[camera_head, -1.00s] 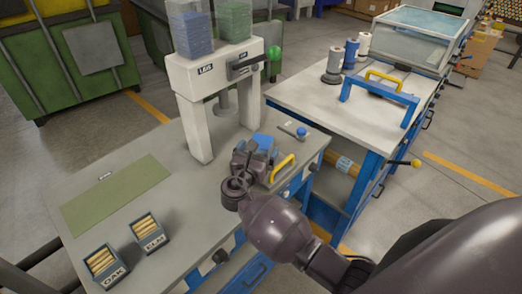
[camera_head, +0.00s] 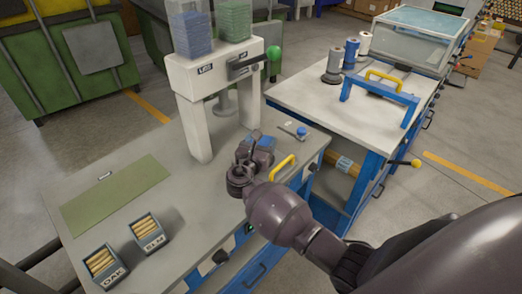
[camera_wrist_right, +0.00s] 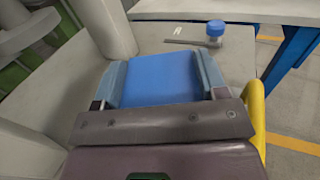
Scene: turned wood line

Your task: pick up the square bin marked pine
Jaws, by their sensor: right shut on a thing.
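My right gripper (camera_head: 262,143) is over the right part of the near workbench, close to a yellow handle. In the right wrist view its fingers (camera_wrist_right: 161,78) are shut on a blue block-like thing (camera_wrist_right: 158,80), which also shows as a small blue patch in the head view. No label on it shows, so I cannot tell whether it is the pine bin. Two square bins of wooden sticks stand at the bench's near left, marked OAK (camera_head: 112,278) and ELM (camera_head: 153,243). No PINE mark can be read. My left gripper is not in view.
A white press (camera_head: 195,105) with a green knob stands behind my gripper. The yellow handle (camera_head: 283,167) is close on its right. A small blue-knobbed tool (camera_head: 301,131) lies beyond. A green mat (camera_head: 115,195) lies left, with clear bench between. A second bench (camera_head: 305,93) holds spools.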

